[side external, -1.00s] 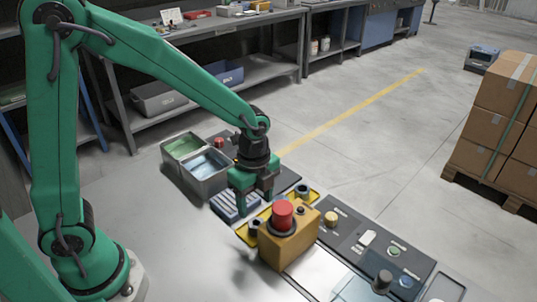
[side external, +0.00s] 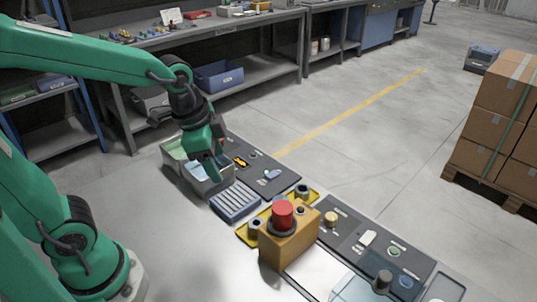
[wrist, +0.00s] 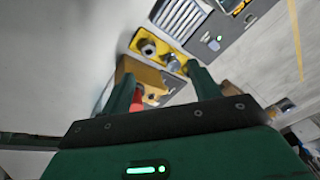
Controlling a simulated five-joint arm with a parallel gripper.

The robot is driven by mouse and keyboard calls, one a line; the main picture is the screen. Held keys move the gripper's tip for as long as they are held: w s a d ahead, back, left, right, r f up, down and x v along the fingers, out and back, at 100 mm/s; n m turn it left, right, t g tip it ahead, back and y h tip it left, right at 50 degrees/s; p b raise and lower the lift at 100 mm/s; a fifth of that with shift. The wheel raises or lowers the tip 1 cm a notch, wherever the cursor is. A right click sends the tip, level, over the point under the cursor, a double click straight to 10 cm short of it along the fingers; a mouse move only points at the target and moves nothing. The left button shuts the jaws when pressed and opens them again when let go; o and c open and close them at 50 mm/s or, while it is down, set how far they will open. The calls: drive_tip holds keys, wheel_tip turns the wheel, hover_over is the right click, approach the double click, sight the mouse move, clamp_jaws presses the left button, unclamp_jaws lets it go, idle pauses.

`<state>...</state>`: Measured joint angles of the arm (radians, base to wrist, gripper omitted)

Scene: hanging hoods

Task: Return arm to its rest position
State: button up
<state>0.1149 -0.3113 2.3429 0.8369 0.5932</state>
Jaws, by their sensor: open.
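My gripper (side external: 211,168) is in the side external view at the left end of the work area, in front of the metal bins (side external: 180,164) and partly hiding them. In the wrist view the two green fingers (wrist: 163,95) stand apart with nothing held between them. The yellow box with the red button (side external: 287,238) stands on the table to the right of my gripper, well clear of it. Part of it also shows between the fingers in the wrist view (wrist: 148,76), farther off.
A blue-grey slotted rack (side external: 236,202) and a yellow tray (side external: 246,236) with small round parts lie near the box. Dark control panels (side external: 370,245) run along the table's far edge. A workbench (side external: 220,45) stands behind, and stacked cartons (side external: 505,110) sit at the right. The table's front left is bare.

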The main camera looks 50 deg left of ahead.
drive_tip(key=s+a+r+n+t, duration=0.2)
drive_tip(key=s+a+r+n, duration=0.1)
drive_tip(key=s+n, duration=0.4)
drive_tip(key=shift+a+r+n, duration=0.2)
drive_tip(key=shift+r+n, duration=0.4)
drive_tip(key=shift+r, duration=0.15)
drive_tip(key=o, duration=0.7)
drive_tip(key=shift+w, duration=0.1)
drive_tip(key=shift+o, duration=0.8)
drive_tip(key=shift+w+r, duration=0.1)
drive_tip(key=shift+w, duration=0.05)
drive_tip(key=w+d+f+m+g, duration=0.2)
drive_tip(key=w+d+m, duration=0.2)
drive_tip(key=w+m, duration=0.5)
drive_tip(key=w+d+f+m+g, duration=0.3)
drive_tip(key=w+m, duration=0.6)
drive_tip(key=w, duration=0.3)
drive_tip(key=shift+d, duration=0.8)
